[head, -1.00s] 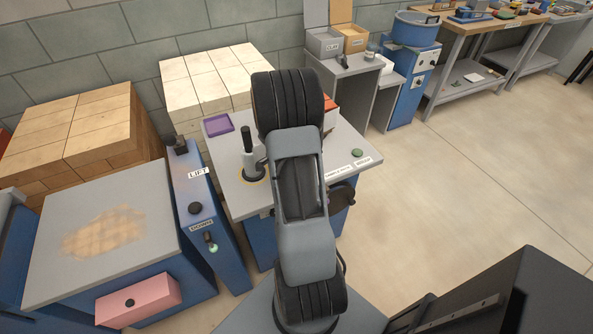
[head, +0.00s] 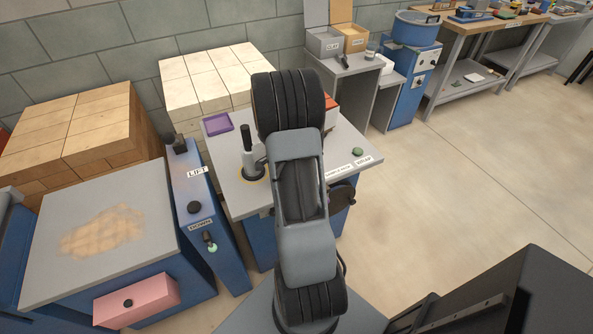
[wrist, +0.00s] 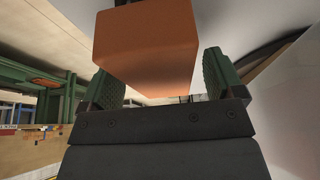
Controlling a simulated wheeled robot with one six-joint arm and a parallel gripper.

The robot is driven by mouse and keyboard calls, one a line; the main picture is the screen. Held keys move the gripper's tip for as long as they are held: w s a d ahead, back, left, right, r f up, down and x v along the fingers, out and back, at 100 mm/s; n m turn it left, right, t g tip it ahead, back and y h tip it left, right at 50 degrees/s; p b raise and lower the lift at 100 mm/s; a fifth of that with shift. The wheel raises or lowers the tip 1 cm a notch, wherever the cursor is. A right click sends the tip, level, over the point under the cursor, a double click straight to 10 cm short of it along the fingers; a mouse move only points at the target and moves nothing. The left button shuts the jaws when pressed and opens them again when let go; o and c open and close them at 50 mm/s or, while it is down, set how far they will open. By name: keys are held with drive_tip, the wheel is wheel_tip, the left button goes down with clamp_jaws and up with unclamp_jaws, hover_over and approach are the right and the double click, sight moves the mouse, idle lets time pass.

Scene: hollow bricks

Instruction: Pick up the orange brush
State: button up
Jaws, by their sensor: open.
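In the wrist view an orange, box-shaped thing (wrist: 146,40) fills the upper middle, between and beyond the two green finger pads of my gripper (wrist: 160,78). It may be the orange brush; no bristles show. The fingers are apart, and a gap shows beside the right finger. Whether the left finger touches the thing I cannot tell. In the head view my arm hides the gripper; a small orange-red patch (head: 331,103) shows just right of the arm, over the grey-topped table (head: 228,180).
On the table are a purple tray (head: 217,124), a black-handled tool (head: 248,150) and a green round object (head: 357,152). A blue lift post (head: 213,225) stands left of it. Stacked blocks (head: 205,85) stand behind. Open floor (head: 460,180) lies to the right.

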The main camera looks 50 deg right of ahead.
idle(0.6)
drive_tip(key=c, duration=1.1)
